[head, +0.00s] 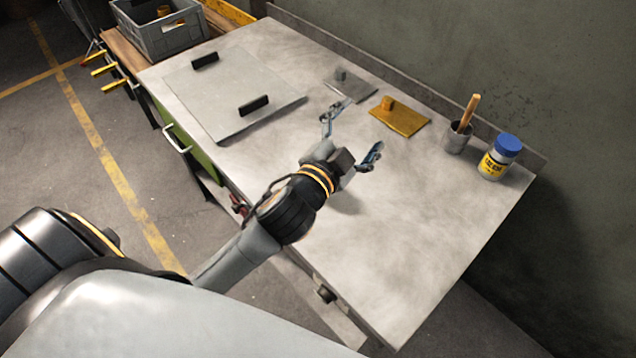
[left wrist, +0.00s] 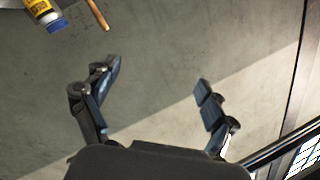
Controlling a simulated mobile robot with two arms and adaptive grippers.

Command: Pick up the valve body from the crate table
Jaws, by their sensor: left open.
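At the top left of the head view, a grey crate (head: 172,45) stands on a wooden-topped table (head: 127,50). Small brass-coloured parts (head: 164,11) show inside it; they are too small and partly hidden for me to tell which is the valve body. My left gripper (head: 350,137) is open and empty above the metal bench, far from the crate. In the left wrist view its spread fingers (left wrist: 157,77) have nothing between them. My right gripper is not in view.
The metal bench (head: 420,220) holds a flat plate with two black handles (head: 225,95), a grey plate (head: 350,84), a brass-coloured plate (head: 405,120), a cup with a wooden-handled tool (head: 456,140) and a blue-lidded jar (head: 498,160). The bench's front right is clear.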

